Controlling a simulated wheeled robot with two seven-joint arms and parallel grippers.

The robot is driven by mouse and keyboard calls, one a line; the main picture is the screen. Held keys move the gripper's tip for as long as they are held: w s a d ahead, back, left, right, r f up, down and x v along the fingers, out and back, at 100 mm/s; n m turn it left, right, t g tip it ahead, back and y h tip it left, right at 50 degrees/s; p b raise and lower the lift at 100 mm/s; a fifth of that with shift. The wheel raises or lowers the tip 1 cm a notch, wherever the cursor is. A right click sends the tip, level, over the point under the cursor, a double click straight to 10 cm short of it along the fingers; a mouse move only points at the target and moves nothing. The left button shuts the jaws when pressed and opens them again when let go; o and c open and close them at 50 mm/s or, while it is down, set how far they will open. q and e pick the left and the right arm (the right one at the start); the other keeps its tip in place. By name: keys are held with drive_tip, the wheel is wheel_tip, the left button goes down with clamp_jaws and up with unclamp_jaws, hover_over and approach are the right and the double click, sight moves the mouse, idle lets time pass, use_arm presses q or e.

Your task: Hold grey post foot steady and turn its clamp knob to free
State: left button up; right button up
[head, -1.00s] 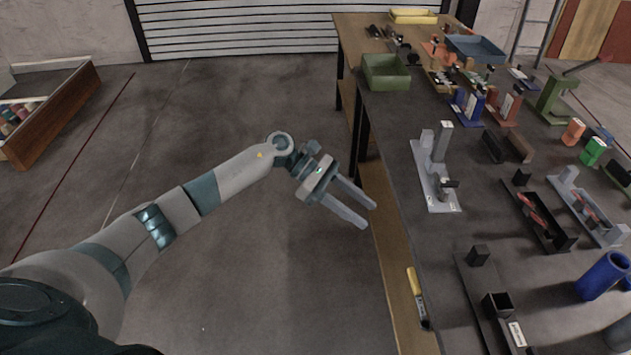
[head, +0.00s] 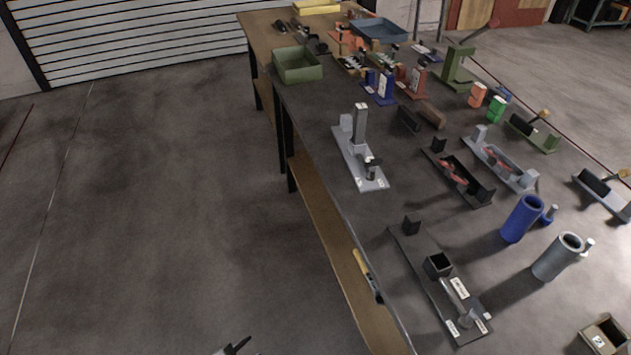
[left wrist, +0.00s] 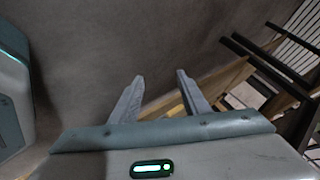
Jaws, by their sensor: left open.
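A grey upright tube (head: 556,258) with a small knob (head: 587,246) on its right side stands at the right of the dark table in the head view. It looks like the grey post foot, though a grey base (head: 372,178) with an upright post also stands near the table's left edge. My left gripper (left wrist: 160,77) is open and empty in the left wrist view, with the floor and a wooden shelf edge beyond its fingers. It is far from both grey things. A small dark piece at the bottom edge of the head view is too cut off to name. My right gripper is not seen.
A blue tube (head: 521,220) with a side knob stands close to the grey tube. A green bin (head: 297,66) stands at the back. Left floor is clear.

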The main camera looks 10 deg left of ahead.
use_arm(q)
drive_tip(key=s+f+n+g, duration=0.2)
drive_tip(key=s+f+n, duration=0.1)
drive_tip(key=s, duration=0.8)
drive_tip(key=s+d+f+n+g+y, duration=0.1)
drive_tip(key=s+f+n+g, duration=0.2)
drive_tip(key=s, duration=0.9)
drive_tip(key=s+f+n+g, duration=0.2)
drive_tip(key=s+f, duration=0.3)
drive_tip(key=s, duration=0.6)
drive_tip(key=shift+s+d+n+g+y, duration=0.3)
drive_tip(key=shift+s+d+n, duration=0.1)
drive_tip(key=shift+c, duration=1.4)
drive_tip(key=shift+w, duration=0.15)
